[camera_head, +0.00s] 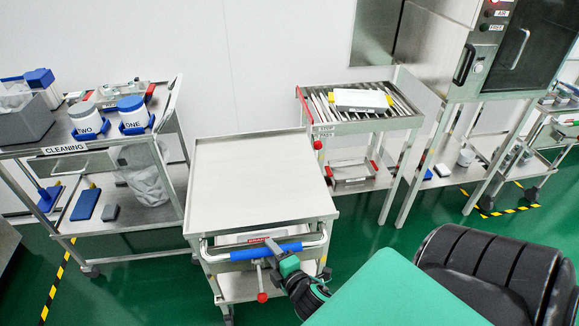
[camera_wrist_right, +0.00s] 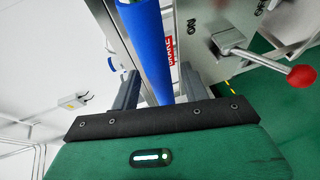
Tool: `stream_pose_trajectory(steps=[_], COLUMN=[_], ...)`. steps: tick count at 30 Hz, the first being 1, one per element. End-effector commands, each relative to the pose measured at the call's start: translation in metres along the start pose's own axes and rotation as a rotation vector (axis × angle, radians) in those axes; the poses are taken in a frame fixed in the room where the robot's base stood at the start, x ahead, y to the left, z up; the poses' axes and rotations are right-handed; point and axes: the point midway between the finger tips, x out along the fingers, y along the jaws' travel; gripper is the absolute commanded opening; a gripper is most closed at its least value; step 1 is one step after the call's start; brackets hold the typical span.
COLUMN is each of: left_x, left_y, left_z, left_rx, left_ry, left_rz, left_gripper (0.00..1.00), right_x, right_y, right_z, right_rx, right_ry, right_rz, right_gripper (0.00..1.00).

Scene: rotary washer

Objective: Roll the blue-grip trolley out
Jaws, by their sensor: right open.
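The blue-grip trolley (camera_head: 262,180) stands in the middle with a flat, empty steel top. Its blue grip (camera_head: 265,251) runs across the handle bar at its near end. My right gripper (camera_head: 276,250) is at the right part of this grip. In the right wrist view the blue grip (camera_wrist_right: 152,45) passes between the two open fingers (camera_wrist_right: 160,88), with no clear sign of them closed on it. A lever with a red knob (camera_head: 262,297) is below the handle; the knob also shows in the right wrist view (camera_wrist_right: 301,76). My left gripper is not in view.
A cleaning cart (camera_head: 90,158) with tubs and a grey bin stands close on the left. A roller-top stand (camera_head: 365,123) is behind right, beside the washer cabinet (camera_head: 480,60). Green floor (camera_head: 130,290) is open at the near left. Another cart (camera_head: 560,130) stands far right.

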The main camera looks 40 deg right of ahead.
Motion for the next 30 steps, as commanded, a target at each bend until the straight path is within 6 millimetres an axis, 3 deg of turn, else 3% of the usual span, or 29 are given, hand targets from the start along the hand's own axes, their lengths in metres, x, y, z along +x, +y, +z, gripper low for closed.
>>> stream_pose_trajectory(steps=[6, 15, 21, 30], left_x=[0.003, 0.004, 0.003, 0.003], left_y=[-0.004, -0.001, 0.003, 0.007], left_z=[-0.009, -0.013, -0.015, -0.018], left_rx=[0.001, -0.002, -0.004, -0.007], left_ry=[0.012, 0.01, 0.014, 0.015], left_rz=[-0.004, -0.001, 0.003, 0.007], left_gripper=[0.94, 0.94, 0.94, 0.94], right_x=[-0.042, -0.09, -0.105, -0.108], right_y=[-0.003, -0.002, -0.001, -0.001], right_z=[0.0, 0.0, 0.0, 0.0], right_rx=[0.002, 0.001, 0.001, 0.0], right_ry=[-0.001, -0.001, -0.001, -0.001], right_rz=[-0.003, -0.003, -0.001, -0.001], right_gripper=[0.46, 0.46, 0.46, 0.46])
